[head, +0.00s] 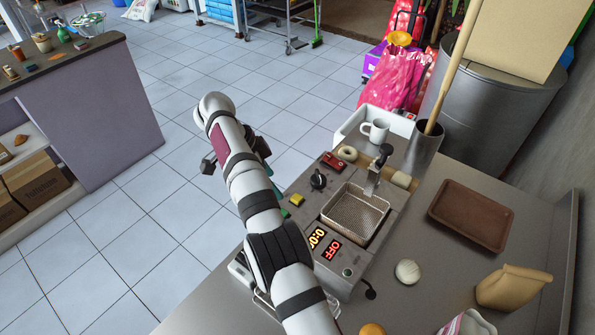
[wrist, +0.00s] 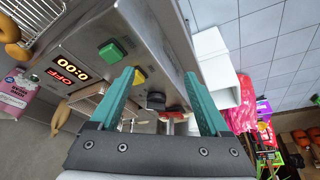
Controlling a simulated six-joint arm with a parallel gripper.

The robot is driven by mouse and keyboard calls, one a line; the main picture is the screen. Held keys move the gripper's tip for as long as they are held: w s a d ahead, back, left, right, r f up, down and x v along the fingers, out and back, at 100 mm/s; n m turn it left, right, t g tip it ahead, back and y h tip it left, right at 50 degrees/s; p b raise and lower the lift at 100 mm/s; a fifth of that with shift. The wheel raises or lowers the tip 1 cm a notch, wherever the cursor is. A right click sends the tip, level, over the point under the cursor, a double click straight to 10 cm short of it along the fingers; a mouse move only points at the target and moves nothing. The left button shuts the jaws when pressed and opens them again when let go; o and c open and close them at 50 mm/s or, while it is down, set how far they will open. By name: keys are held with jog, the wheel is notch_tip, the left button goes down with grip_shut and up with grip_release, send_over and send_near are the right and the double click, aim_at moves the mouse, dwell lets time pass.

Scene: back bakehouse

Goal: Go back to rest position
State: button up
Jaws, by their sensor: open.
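My gripper (wrist: 158,82) is open in the wrist view, its two teal fingers apart with nothing held between them. Past the fingers are the side of a metal fryer (wrist: 95,45) and its buttons, one green (wrist: 111,51) and one yellow (wrist: 139,76). In the head view my arm reaches up over the counter's left edge beside the fryer (head: 345,275). The arm mostly hides my gripper there. The fryer displays read OFF and 0:00, and an empty-looking wire basket (head: 355,212) sits in its top.
Open tiled floor (head: 150,235) lies left of my arm, before a purple-grey counter (head: 105,120).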

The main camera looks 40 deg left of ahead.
jog(key=shift+s+a, duration=0.4)
jog(key=shift+s, duration=0.25)
jog(key=w+d+r+g, duration=0.15)
jog(key=d+r, duration=0.25)
jog(key=d, duration=0.4)
jog(key=w+d+r+n+g+y, duration=0.1)
jog(key=w+d+r, duration=0.1)
jog(key=d+r, duration=0.45)
jog(key=w+d+r+g, duration=0.1)
jog(key=w+d+r, duration=0.15)
jog(key=d, duration=0.75)
jog(key=s+d+y, duration=0.2)
jog(key=s+d, duration=1.5)
jog(key=s+d+f+y, duration=0.1)
jog(key=s+d+f, duration=0.1)
jog(key=s+f, duration=0.3)
jog(key=s, duration=0.3)
jog(key=shift+s, duration=0.35)
